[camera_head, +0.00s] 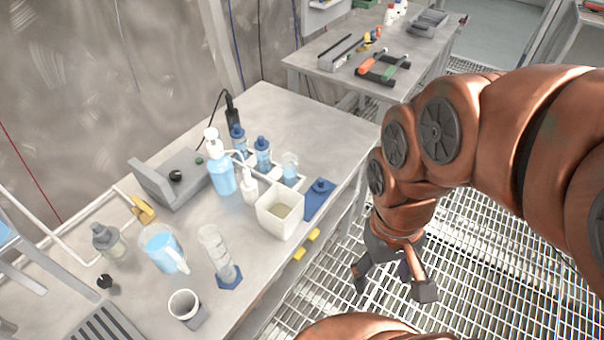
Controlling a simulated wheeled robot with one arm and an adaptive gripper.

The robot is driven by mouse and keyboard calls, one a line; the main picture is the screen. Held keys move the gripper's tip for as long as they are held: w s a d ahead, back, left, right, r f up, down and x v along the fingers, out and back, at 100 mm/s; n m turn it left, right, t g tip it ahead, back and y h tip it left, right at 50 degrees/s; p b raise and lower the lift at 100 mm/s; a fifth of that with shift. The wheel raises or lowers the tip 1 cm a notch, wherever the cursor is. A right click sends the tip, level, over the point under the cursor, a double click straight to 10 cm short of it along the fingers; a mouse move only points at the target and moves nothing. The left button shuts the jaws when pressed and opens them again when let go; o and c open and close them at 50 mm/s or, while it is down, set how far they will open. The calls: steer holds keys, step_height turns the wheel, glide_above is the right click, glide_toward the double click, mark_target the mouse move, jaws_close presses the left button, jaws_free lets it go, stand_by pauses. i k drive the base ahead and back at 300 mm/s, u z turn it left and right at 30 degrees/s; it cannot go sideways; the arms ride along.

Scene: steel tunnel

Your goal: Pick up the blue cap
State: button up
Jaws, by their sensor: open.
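Several blue items stand on the steel table, and I cannot tell for sure which is the blue cap. A small blue knob-like piece (320,185) sits on a flat blue plate (317,203) near the table's right edge. Two bottles with blue tops, one (238,138) behind the other (262,153), stand farther back. My gripper (394,286) is open and empty. It points down over the grating floor, to the right of the table and clear of these items.
A white square container (281,213), a pump bottle (221,172), a pitcher (162,248), a measuring cylinder (218,255) and a cup (184,306) crowd the table. A second table (335,82) stands behind. The grating (490,265) is free.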

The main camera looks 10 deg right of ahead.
mark_target(320, 186)
steer(key=z, duration=0.35)
steer(key=k, duration=0.6)
steer(key=u, duration=1.25)
steer(key=i, duration=0.5)
